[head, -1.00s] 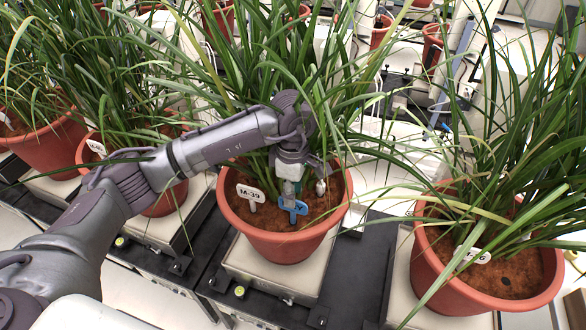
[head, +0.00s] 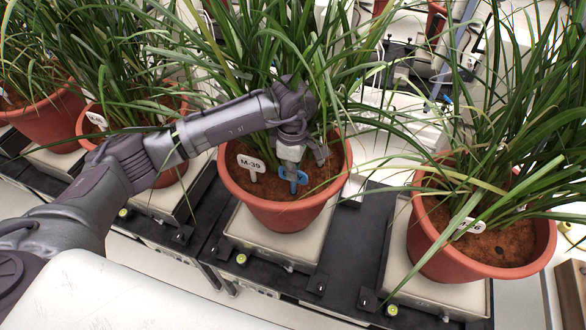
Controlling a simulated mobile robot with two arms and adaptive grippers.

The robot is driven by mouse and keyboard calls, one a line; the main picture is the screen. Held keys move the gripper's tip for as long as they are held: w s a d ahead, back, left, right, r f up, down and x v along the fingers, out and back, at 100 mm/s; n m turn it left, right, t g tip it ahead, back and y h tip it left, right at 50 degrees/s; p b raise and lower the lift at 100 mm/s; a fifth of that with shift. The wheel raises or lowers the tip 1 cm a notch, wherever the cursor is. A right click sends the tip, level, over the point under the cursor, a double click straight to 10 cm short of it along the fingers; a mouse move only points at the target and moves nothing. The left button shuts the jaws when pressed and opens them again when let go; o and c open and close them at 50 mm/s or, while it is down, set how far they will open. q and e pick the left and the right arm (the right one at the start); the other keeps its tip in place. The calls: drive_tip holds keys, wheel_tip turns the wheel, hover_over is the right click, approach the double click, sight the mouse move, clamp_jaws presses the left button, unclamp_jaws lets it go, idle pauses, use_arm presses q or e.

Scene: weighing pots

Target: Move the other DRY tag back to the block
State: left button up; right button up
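A blue tag (head: 294,179) stands in the soil of the middle terracotta pot (head: 284,216), close to a white M-39 label (head: 250,164). No writing is readable on the blue tag. My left gripper (head: 306,168) is low over this pot, among the leaves. Its two fingers look spread apart, one overlapping the blue tag and the other to its right. Leaves and the wrist partly hide the fingers, and I see no clear grip on the tag. My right gripper is not in view.
The middle pot stands on a pale weighing plate (head: 268,242) on a black frame. Another potted plant (head: 480,265) with a white label stands at right, and more pots stand at left. Long leaves hang around my arm. A wooden-looking box edge (head: 572,290) shows at far right.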

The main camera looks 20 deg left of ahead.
use_arm(q)
drive_tip(key=shift+r, duration=0.15)
clamp_jaws()
drive_tip(key=shift+r+p, duration=1.3)
drive_tip(key=shift+r, duration=1.3)
drive_tip(key=shift+r+p, duration=0.7)
drive_tip(key=shift+r, duration=0.85)
